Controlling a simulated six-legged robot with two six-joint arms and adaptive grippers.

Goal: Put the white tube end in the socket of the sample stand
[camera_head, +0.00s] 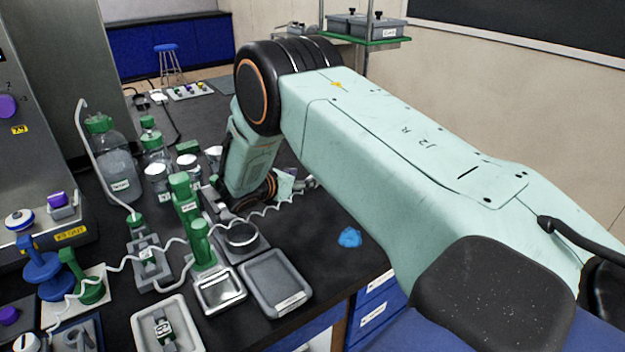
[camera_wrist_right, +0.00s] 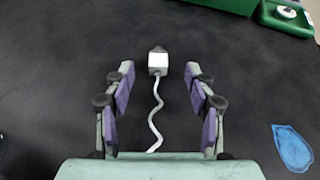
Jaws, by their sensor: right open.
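In the right wrist view, the white tube end (camera_wrist_right: 158,62) lies on the black bench top, a small white block with a dark tip pointing away from me. A wavy white tube (camera_wrist_right: 155,118) trails from it toward my palm. My right gripper (camera_wrist_right: 160,75) is open, with its purple-padded fingers on either side of the tube end and apart from it. In the head view my right arm reaches down to the bench, and the gripper is mostly hidden. The wavy tube (camera_head: 263,212) crosses the bench there. I cannot tell which fixture is the sample stand. My left gripper is not in view.
A green clamp fixture (camera_head: 201,246), grey trays (camera_head: 275,284) and glass bottles (camera_head: 118,172) crowd the bench left of my arm. A blue drop-shaped piece (camera_head: 350,237) lies near the front edge; it also shows in the wrist view (camera_wrist_right: 292,148). Bench around it is clear.

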